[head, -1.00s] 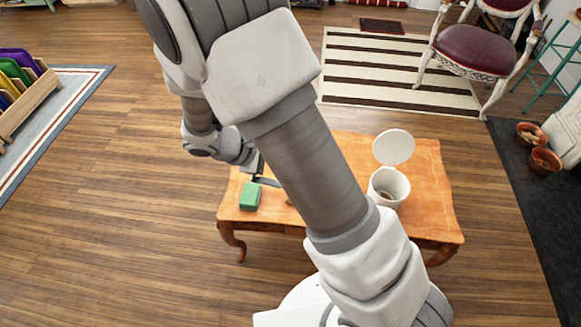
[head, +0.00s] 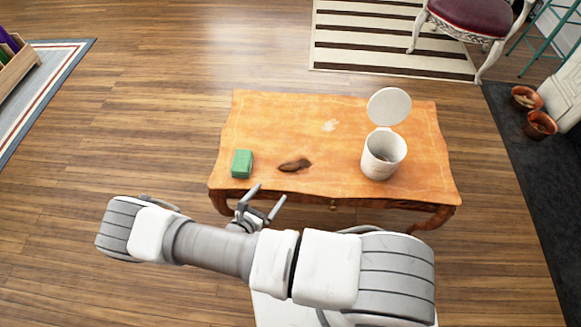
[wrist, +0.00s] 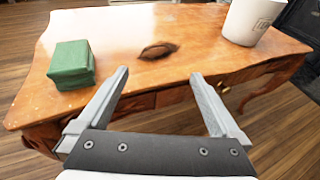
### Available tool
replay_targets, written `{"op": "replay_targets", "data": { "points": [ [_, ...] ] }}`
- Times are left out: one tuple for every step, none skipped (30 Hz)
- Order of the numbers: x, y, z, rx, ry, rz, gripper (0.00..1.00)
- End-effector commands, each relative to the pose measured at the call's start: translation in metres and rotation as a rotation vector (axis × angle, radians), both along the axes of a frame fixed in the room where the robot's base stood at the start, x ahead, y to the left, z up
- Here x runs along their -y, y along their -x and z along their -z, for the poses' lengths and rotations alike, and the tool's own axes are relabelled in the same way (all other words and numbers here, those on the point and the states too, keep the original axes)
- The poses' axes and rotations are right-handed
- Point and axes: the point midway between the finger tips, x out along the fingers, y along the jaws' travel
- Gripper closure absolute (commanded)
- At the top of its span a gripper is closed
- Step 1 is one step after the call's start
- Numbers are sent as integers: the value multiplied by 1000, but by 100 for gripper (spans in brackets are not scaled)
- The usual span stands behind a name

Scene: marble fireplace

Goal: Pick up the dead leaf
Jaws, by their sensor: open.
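The dead leaf (head: 295,165) is a small brown curled shape lying on the orange wooden table (head: 330,100), between a green block and a white bin. In the wrist view the leaf (wrist: 158,51) lies ahead of my gripper, roughly between the lines of its fingers. My gripper (head: 268,198) is open and empty at the table's front edge, short of the leaf and apart from it. Its two fingers also show in the wrist view (wrist: 160,80).
The green block (head: 242,163) sits left of the leaf. The white bin (head: 382,155) with its round lid (head: 389,106) raised stands to the right. A pale mark (head: 330,125) shows on the tabletop behind the leaf. The tabletop between these things is clear.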

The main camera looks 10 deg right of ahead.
Motion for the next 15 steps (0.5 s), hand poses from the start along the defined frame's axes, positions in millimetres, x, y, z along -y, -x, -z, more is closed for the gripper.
{"op": "replay_targets", "data": {
  "points": [
    [2, -1, 4, -2, 7, -10, 0],
    [3, -3, 5, -3, 9, -13, 0],
    [7, -6, 8, -2, 10, -14, 0],
    [9, -9, 9, -3, 10, -13, 0],
    [13, -13, 11, -4, 11, -14, 0],
    [18, -19, 13, -4, 11, -14, 0],
    [23, -24, 15, -3, 12, -12, 0],
    [27, -29, 18, -3, 12, -12, 0],
    [32, -35, 21, -4, 11, -13, 0],
    [36, -40, 22, -4, 10, -11, 0],
    [40, -45, 24, -4, 10, -11, 0],
    [46, -51, 27, -4, 10, -11, 0],
    [50, -56, 29, -4, 10, -11, 0],
    [54, -61, 31, -4, 9, -11, 0],
    [58, -66, 33, -3, 9, -12, 0]
  ]
}}
